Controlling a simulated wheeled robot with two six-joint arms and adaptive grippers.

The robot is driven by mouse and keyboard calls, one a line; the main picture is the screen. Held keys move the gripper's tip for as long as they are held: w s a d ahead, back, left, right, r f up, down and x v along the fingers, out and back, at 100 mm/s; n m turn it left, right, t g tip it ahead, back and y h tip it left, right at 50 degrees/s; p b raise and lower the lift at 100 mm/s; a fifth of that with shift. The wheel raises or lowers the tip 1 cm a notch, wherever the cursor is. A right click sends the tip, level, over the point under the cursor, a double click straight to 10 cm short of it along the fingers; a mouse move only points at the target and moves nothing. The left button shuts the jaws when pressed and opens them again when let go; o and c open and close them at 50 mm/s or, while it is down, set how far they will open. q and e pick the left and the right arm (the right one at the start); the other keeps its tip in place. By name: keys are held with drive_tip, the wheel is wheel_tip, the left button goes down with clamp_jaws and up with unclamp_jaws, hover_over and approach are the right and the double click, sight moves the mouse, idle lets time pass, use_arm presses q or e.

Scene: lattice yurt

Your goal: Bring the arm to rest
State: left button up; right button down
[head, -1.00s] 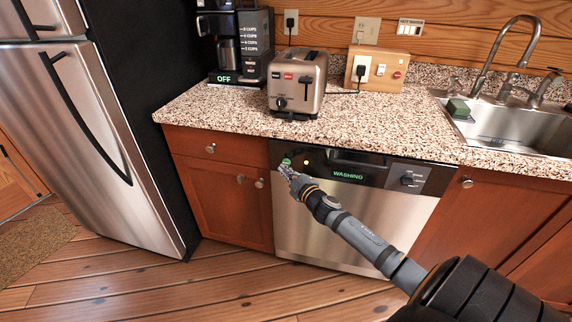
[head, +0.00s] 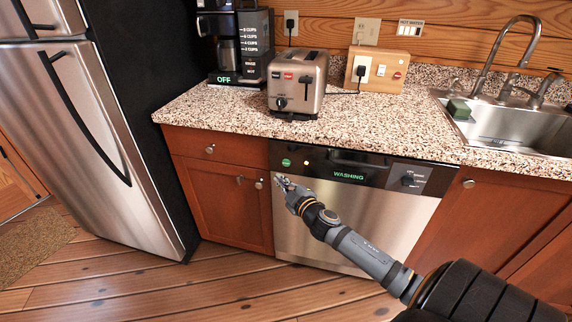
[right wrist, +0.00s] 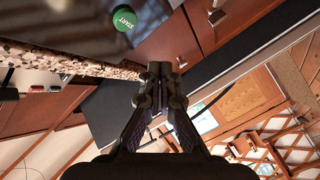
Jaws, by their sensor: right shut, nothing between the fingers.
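My right gripper (head: 281,183) is in front of the dishwasher (head: 330,230), a little below its control strip. Its fingers are together and hold nothing. It also shows in the right wrist view (right wrist: 159,70), fingers closed. The green START button (head: 286,162) is just above the fingertips in the head view, with a gap between. The button shows in the right wrist view too (right wrist: 124,19), at the top. The dishwasher display (head: 348,176) reads WASHING. My left gripper is not in view.
The speckled counter (head: 210,110) above holds a toaster (head: 297,80), a coffee maker (head: 240,45) reading OFF and a wooden socket box (head: 378,70). A sink (head: 515,130) is at the right, a steel fridge (head: 90,130) at the left. The floor before the cabinets is clear.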

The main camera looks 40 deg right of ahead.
idle(0.4)
drive_tip(key=s+d+f+m+g+h, duration=0.1)
drive_tip(key=s+f+m+g, duration=0.15)
drive_tip(key=s+f, duration=0.65)
drive_tip(key=s+d+f+m+g, duration=0.15)
drive_tip(key=f+g, duration=0.25)
drive_tip(key=f, duration=1.1)
drive_tip(key=s+d+f+m+g+h, duration=0.1)
drive_tip(key=s+d+f+m+g, duration=0.15)
drive_tip(key=s+f, duration=0.65)
drive_tip(key=s+a+f+m+g+y, duration=0.1)
drive_tip(key=s+a+f+g, duration=0.1)
drive_tip(key=s+a+f, duration=0.45)
drive_tip(key=s+a+f+m+g+y, duration=0.1)
drive_tip(key=s+a+f+g, duration=0.2)
drive_tip(key=s+f, duration=0.6)
drive_tip(key=s+a+f+g, duration=0.2)
drive_tip(key=s+a+f, duration=0.25)
drive_tip(key=s, duration=0.55)
use_arm(q)
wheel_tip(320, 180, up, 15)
drive_tip(key=p, duration=1.5)
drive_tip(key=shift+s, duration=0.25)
use_arm(e)
wheel_tip(320, 180, up, 14)
drive_tip(key=s, duration=0.2)
drive_tip(key=shift+s+d+f, duration=0.25)
drive_tip(key=shift+d, duration=0.2)
